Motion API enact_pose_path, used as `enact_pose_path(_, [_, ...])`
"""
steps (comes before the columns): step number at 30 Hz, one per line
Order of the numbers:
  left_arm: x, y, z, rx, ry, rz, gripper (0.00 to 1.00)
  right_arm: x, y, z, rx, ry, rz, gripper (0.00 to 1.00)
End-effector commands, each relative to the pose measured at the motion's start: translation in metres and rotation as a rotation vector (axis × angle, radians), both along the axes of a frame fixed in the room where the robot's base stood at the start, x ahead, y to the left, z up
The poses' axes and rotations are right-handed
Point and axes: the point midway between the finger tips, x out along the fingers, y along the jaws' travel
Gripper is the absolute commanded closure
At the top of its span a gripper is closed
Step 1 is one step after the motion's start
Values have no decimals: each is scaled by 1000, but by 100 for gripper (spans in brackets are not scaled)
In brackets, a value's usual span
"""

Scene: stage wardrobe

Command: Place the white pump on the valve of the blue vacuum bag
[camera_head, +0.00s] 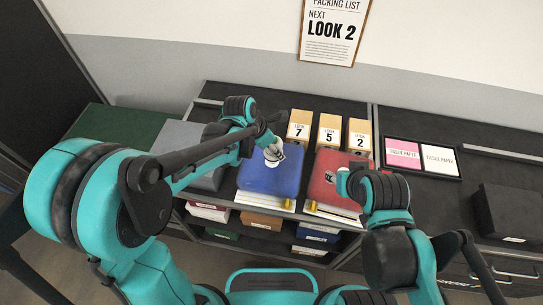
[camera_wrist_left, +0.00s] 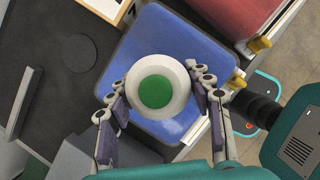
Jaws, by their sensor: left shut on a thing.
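The blue vacuum bag (camera_head: 262,179) lies on the dark counter, left of a red bag. The white pump (camera_head: 272,154) is over the blue bag's upper part in the head view. In the left wrist view the round white pump (camera_wrist_left: 178,104) has a green top and is seen from above, with the blue bag (camera_wrist_left: 148,44) behind it. My left gripper (camera_wrist_left: 160,96) is shut on the pump, one finger on each side. The bag's valve is hidden, and I cannot tell whether the pump touches it.
The red bag (camera_head: 321,191) lies close on the right, partly behind my right arm. LOOK boxes (camera_head: 300,127) stand behind the bags. A grey box (camera_head: 180,136) is at left. A tissue paper tray (camera_head: 423,174) and a black box (camera_head: 509,212) are at right.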

Motion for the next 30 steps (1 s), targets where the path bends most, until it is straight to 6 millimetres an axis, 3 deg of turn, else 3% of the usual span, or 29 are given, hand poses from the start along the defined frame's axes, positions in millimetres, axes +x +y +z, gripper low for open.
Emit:
enact_pose_path(5, [3, 4, -10, 0, 0, -1, 90, 0, 0, -4, 0, 0, 0, 60])
enact_pose_path(12, [3, 4, -43, 0, 0, -1, 90, 0, 0, -16, 0, 0, 0, 60])
enact_pose_path(23, [3, 4, -47, 0, 0, -1, 90, 0, 0, -18, 0, 0, 0, 60])
enact_pose_path(24, [3, 4, -47, 0, 0, -1, 44, 0, 0, -18, 0, 0, 0, 60])
enact_pose_path(26, [3, 4, -46, 0, 0, -1, 28, 0, 0, -17, 0, 0, 0, 60])
enact_pose_path(30, [3, 4, -46, 0, 0, -1, 28, 0, 0, -17, 0, 0, 0, 60])
